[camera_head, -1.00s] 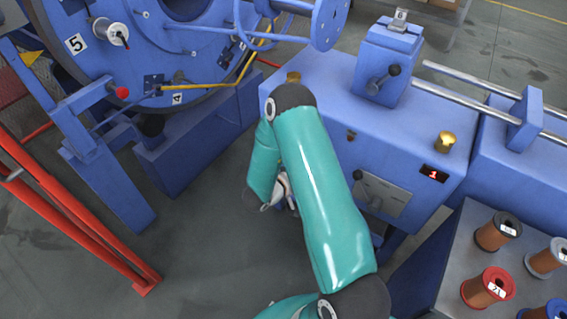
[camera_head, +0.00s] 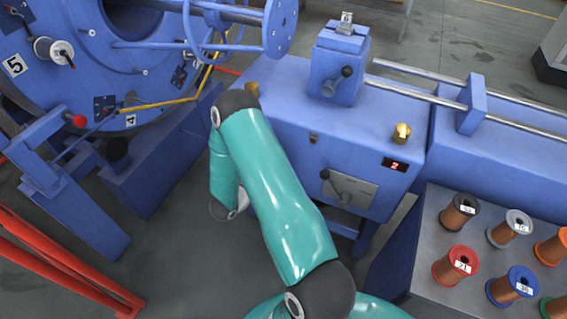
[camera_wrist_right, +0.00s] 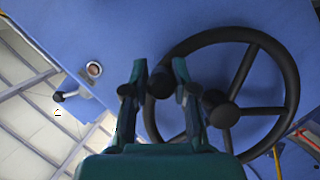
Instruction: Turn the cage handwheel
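The black cage handwheel (camera_wrist_right: 222,95) shows in the right wrist view, a spoked wheel on a blue machine wall. In the head view the wheel and my right gripper are hidden behind my teal right arm. The blue cage (camera_head: 60,90) stands at the left, with plates reading 5 and 4. The red display (camera_head: 394,165) reads 2. My left gripper is in neither view.
A lever on a plate (camera_head: 350,190) sits on the cabinet front, right of my arm. A grey table (camera_head: 405,262) with several spools stands at the lower right. Red rails (camera_head: 70,262) stand at the lower left. Grey floor is clear left of my arm.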

